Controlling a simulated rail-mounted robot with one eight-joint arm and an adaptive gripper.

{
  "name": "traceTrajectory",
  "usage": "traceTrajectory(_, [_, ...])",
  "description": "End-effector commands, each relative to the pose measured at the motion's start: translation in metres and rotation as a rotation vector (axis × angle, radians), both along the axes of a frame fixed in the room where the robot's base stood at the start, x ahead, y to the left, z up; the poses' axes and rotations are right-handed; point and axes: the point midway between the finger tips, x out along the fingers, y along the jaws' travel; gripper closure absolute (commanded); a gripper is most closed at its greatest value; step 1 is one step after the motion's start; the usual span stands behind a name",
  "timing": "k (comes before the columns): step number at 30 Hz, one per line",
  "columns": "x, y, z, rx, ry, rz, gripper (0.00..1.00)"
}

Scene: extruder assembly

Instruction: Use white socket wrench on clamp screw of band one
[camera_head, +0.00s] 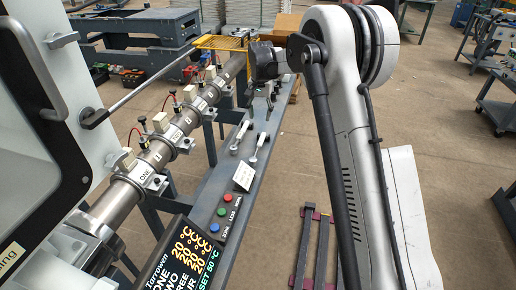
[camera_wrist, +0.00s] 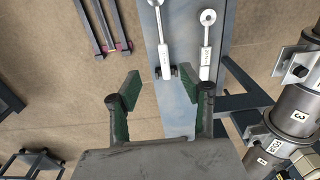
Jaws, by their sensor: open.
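My gripper (camera_head: 265,68) hangs over the far part of the grey rail bench, beyond the wrenches in the head view. In the wrist view my gripper (camera_wrist: 158,88) is open, with nothing between its green-padded fingers. Two pale socket wrenches lie on the bench ahead of the fingertips: one (camera_wrist: 164,45) at left and one (camera_wrist: 206,45) at right. They also show in the head view, one (camera_head: 241,136) and the other (camera_head: 260,148). I cannot tell which is the white one. The barrel section labelled ONE (camera_head: 150,181) is at left; its clamp screw is not clear.
The metal barrel (camera_head: 122,199) with several clamp bands runs beside the bench (camera_head: 207,195). A control box with a lit display (camera_head: 183,257) and coloured buttons stand in front. A white cabinet door (camera_head: 55,75) is at left. In the wrist view, barrel clamps (camera_wrist: 295,68) are at right.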

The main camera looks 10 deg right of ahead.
Motion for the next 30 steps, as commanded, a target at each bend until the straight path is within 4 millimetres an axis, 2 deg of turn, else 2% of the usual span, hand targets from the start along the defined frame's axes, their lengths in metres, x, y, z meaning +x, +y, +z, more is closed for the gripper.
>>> traceTrajectory(1, [0.005, 0.0, -0.011, 0.0, 0.009, -0.006, 0.59])
traceTrajectory(3, [0.01, 0.0, -0.021, 0.0, 0.019, -0.015, 0.59])
traceTrajectory(6, [0.013, 0.0, -0.029, 0.0, 0.027, -0.021, 0.59])
traceTrajectory(11, [0.014, 0.0, -0.046, 0.0, 0.03, -0.023, 0.59])
traceTrajectory(21, [0.014, 0.0, -0.103, 0.0, 0.029, -0.023, 0.59])
traceTrajectory(30, [0.013, 0.0, -0.12, 0.0, 0.029, -0.022, 0.59])
